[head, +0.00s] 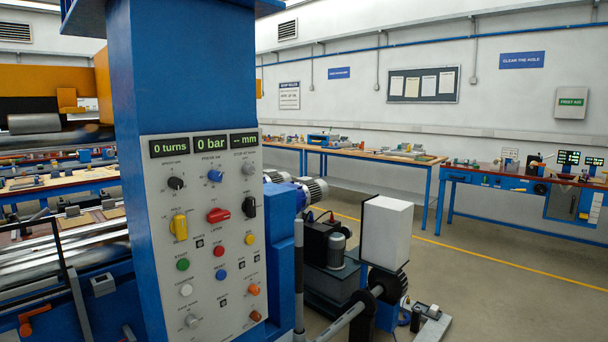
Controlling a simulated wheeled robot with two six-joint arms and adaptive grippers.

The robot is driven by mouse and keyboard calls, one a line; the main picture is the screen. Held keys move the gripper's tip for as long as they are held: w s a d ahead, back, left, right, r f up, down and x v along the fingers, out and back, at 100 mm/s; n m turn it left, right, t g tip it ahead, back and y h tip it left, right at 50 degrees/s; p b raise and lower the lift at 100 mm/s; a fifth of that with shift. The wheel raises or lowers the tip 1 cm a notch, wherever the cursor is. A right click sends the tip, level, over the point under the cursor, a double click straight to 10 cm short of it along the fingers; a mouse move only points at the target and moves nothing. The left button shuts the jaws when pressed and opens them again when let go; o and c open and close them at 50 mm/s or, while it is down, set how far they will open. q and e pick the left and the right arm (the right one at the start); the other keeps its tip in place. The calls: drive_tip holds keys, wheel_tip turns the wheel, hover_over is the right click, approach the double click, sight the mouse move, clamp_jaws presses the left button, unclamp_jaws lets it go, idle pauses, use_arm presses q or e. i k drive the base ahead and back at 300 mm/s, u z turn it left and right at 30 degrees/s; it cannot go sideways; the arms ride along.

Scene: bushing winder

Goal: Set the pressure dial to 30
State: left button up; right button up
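The control panel (207,275) is a light grey plate on the blue column of the winder, left of the middle in the head view. A blue knob (215,175) sits in its upper middle, under the green display (210,145) that reads "0 bar"; it looks like the pressure dial. Its label and scale are too small to read surely. A black knob (176,183) is to its left and a grey knob (248,168) to its right. Neither of my grippers shows in the head view.
Below are a yellow switch (179,227), a red lever (218,215), a black switch (249,207) and several buttons. Metal rollers (85,250) lie left of the column. A white box (387,231) and motors stand to the right. The floor (500,300) farther right is clear.

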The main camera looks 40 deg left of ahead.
sight(217, 176)
drive_tip(key=z, duration=0.1)
drive_tip(key=i, duration=1.35)
drive_tip(key=u, duration=0.55)
drive_tip(key=i, duration=0.85)
drive_tip(key=u, duration=1.45)
drive_tip(key=i, duration=0.65)
drive_tip(key=u, duration=0.6)
